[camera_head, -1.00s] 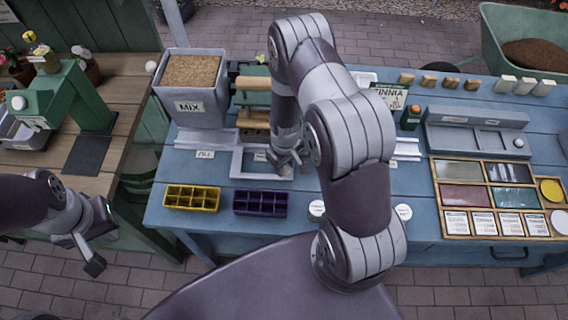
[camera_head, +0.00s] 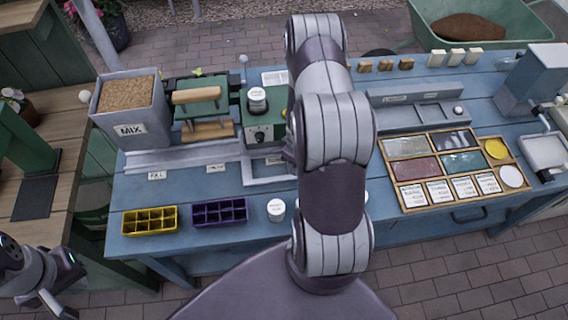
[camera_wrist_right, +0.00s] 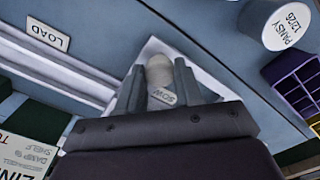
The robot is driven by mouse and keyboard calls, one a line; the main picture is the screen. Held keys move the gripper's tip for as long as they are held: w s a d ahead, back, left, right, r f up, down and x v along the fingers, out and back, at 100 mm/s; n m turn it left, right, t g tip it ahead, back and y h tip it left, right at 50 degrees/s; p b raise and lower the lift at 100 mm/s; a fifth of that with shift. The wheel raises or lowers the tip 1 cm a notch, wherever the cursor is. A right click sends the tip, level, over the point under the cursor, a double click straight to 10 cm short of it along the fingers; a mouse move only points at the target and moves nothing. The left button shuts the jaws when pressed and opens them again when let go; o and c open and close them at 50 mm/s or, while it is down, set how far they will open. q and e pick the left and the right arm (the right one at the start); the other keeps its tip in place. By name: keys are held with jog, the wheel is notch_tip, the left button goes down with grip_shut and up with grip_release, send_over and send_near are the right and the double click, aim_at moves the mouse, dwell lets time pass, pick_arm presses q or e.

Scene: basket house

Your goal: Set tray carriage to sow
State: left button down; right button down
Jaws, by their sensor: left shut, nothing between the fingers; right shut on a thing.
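The tray carriage, a pale square frame (camera_head: 250,172), sits on the rail below the green seeding unit (camera_head: 260,130). It is to the right of the FILL label (camera_head: 157,175) and a second small label (camera_head: 216,168). In the right wrist view the carriage frame (camera_wrist_right: 205,92) surrounds my right gripper (camera_wrist_right: 158,78), which is shut on the pale rounded knob (camera_wrist_right: 158,66). The SOW label (camera_wrist_right: 163,97) shows between the fingers. In the head view my right arm hides that gripper. My left gripper (camera_head: 62,306) is shut and empty at lower left, away from the bench.
A yellow tray (camera_head: 150,221) and a purple tray (camera_head: 220,212) stand at the front edge beside a white-lidded jar (camera_head: 275,210). The MIX hopper (camera_head: 130,112) is at left. A seed box (camera_head: 455,165) stands right. The LOAD label (camera_wrist_right: 48,35) shows in the right wrist view.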

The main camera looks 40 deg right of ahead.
jog(key=shift+s+d, duration=0.35)
jog(key=shift+d, duration=0.2)
jog(key=c, duration=0.8)
grip_release()
jog(key=shift+o, duration=0.2)
notch_tip(320, 180, up, 13)
jog(key=b, duration=0.1)
jog(key=shift+f+b, duration=0.15)
jog(key=shift+b, duration=0.25)
